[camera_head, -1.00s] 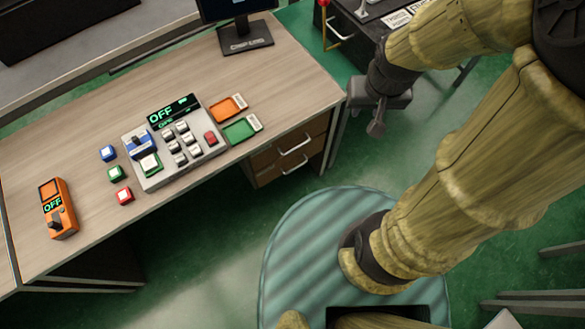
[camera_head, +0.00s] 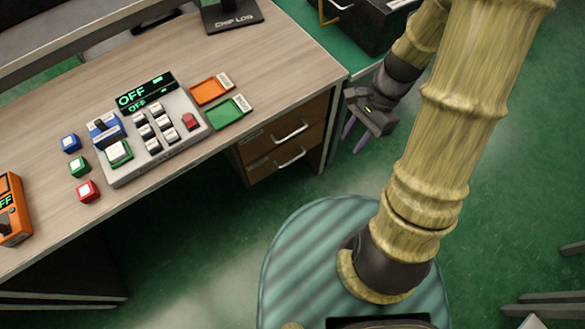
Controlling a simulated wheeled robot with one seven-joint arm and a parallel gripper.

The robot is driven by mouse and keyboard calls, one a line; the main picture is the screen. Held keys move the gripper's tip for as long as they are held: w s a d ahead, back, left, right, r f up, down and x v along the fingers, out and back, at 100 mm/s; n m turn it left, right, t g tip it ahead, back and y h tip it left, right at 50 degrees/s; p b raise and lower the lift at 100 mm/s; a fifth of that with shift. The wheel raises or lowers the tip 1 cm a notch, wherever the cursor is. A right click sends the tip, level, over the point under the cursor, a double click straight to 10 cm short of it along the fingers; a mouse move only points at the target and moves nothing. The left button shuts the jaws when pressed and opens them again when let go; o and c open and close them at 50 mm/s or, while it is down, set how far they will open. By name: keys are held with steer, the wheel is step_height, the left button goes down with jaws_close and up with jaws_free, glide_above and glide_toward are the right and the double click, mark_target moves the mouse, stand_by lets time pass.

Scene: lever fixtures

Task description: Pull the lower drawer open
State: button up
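The lower drawer (camera_head: 262,171) is the bottom one of two wooden drawers under the right end of the desk. It looks shut. Its silver bar handle (camera_head: 290,157) faces right and toward the camera. The upper drawer (camera_head: 258,145), also looking shut, has a similar handle (camera_head: 291,132). My gripper (camera_head: 356,142) is to the right of the drawers, apart from both handles, with its fingers pointing down and left. The fingers are seen at an angle and overlap, so their gap is unclear. I see nothing held in it.
The wooden desk (camera_head: 260,60) carries a control panel (camera_head: 150,130) reading OFF, orange and green trays, coloured buttons and an orange box at the left. A metal desk leg (camera_head: 333,120) stands between drawers and gripper. A dark case (camera_head: 375,25) is behind. Green floor (camera_head: 210,225) in front is clear.

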mark_target(292, 160)
steer(key=w+f+m+t+y+b, duration=0.2)
steer(key=f+m+y+b, duration=0.3)
steer(key=f, duration=0.8)
steer(key=w+d+f+m+t+y+b, duration=0.1)
steer(key=w+f+m+y+b, duration=0.3)
steer(key=f+m+b, duration=0.7)
steer(key=w+d+f+m+t+y+b, duration=0.1)
steer(key=w+f+m+t+y+b, duration=0.2)
steer(key=f+b, duration=0.9)
step_height(292, 160, down, 4)
steer(key=m+t+y, duration=0.1)
steer(key=m+y, duration=0.2)
steer(key=m, duration=0.2)
steer(key=shift+w+d+r+m, duration=0.2)
steer(key=shift+w+d+m, duration=0.05)
steer(key=shift+m, duration=0.15)
steer(key=shift+a, duration=0.1)
steer(key=b+x, duration=0.6)
steer(key=x, duration=1.1)
steer(key=shift+a+r, duration=0.15)
steer(key=shift+c, duration=0.2)
